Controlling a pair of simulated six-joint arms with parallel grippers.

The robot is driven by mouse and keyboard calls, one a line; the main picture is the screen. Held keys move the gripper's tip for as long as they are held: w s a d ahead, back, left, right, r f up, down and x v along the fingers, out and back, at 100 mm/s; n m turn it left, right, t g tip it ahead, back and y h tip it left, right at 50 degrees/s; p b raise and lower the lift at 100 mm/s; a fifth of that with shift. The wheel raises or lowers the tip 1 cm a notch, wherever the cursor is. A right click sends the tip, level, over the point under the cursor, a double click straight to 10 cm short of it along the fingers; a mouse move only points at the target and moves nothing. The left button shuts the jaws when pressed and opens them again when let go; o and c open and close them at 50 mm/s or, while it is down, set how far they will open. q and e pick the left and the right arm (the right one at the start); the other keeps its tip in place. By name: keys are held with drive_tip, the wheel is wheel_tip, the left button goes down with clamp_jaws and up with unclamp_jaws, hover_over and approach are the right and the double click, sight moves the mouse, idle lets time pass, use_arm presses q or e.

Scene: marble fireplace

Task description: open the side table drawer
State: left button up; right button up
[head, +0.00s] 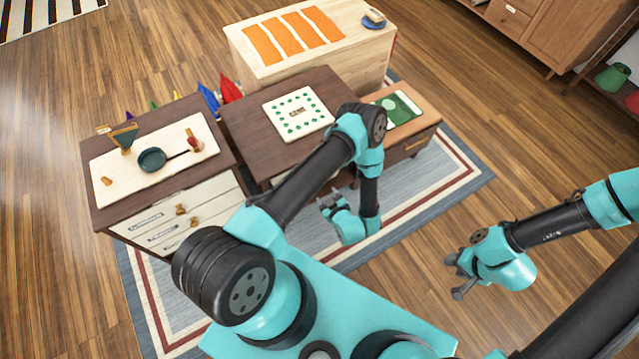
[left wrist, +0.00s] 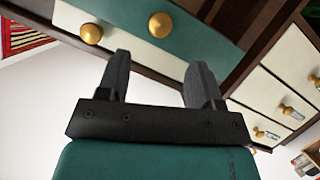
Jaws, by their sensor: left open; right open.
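A light wooden side table (head: 424,118) at the right of the group has a drawer front (head: 408,148) with a small dark handle; it looks closed, though my left arm covers part of the table. The dark-topped middle table (head: 245,122) is partly hidden by that arm. My left gripper (head: 326,203) is open and empty in front of the middle table, pointing toward it. In the left wrist view, the open left fingers (left wrist: 158,80) face a teal drawer front (left wrist: 170,28) and a cream one, with gold knobs (left wrist: 160,25). My right gripper (head: 457,276) is open and empty, away from the furniture.
A left cabinet (head: 88,165) bears a board with a small pan (head: 152,160); its white drawers have gold knobs. A pale wooden chest (head: 240,55) with orange strips stands behind. The striped rug (head: 455,178) and the wooden floor at right are clear.

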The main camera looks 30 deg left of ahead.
use_arm(q)
drive_tip(key=x, duration=0.9)
clamp_jaws()
idle(0.4)
